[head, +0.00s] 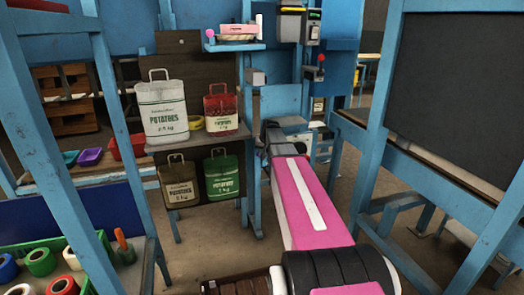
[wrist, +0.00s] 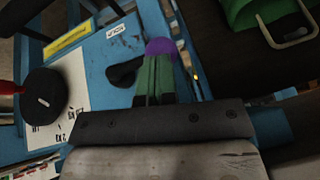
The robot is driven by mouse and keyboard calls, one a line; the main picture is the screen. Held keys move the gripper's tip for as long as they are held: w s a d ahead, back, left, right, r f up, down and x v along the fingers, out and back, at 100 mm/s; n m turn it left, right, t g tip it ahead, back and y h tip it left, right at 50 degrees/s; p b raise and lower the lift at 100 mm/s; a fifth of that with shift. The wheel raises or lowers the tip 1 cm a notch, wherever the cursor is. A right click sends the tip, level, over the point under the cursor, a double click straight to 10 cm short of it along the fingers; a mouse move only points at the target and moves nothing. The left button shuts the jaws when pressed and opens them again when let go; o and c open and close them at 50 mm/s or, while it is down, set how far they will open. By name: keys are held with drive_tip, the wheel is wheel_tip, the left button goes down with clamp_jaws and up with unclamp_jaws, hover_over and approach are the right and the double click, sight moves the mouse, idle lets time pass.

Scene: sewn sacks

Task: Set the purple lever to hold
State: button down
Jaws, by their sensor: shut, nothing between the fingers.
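The purple lever shows as a round purple knob (wrist: 161,47) in the wrist view, right at the tips of my gripper (wrist: 158,62). The green fingers are shut with nothing held between them. They overlap the knob's lower part, and I cannot tell whether they touch it. A black lever part (wrist: 124,72) lies left of the fingers on a blue panel (wrist: 112,97). A small white label (wrist: 116,30) sits above it; its lettering is too small to read surely. In the head view my arm hides the lever and fingertips.
A red-tipped control with a black disc (wrist: 42,96) stands left in the wrist view. In the head view, potato sacks (head: 162,112) and a red sack (head: 220,110) stand on shelves left of my arm. A blue frame with a dark board (head: 458,95) stands right.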

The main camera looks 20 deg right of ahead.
drive_tip(key=shift+a+f, duration=0.15)
drive_tip(key=shift+f, duration=0.1)
drive_tip(key=d+f+n+t+h, duration=0.1)
drive_tip(key=d+f+n+h, duration=0.2)
drive_tip(key=f+h, duration=0.7)
drive_tip(key=shift+n+t+h, duration=0.4)
drive_tip(key=shift+h, duration=1.1)
drive_tip(key=shift+d, duration=0.1)
idle(0.3)
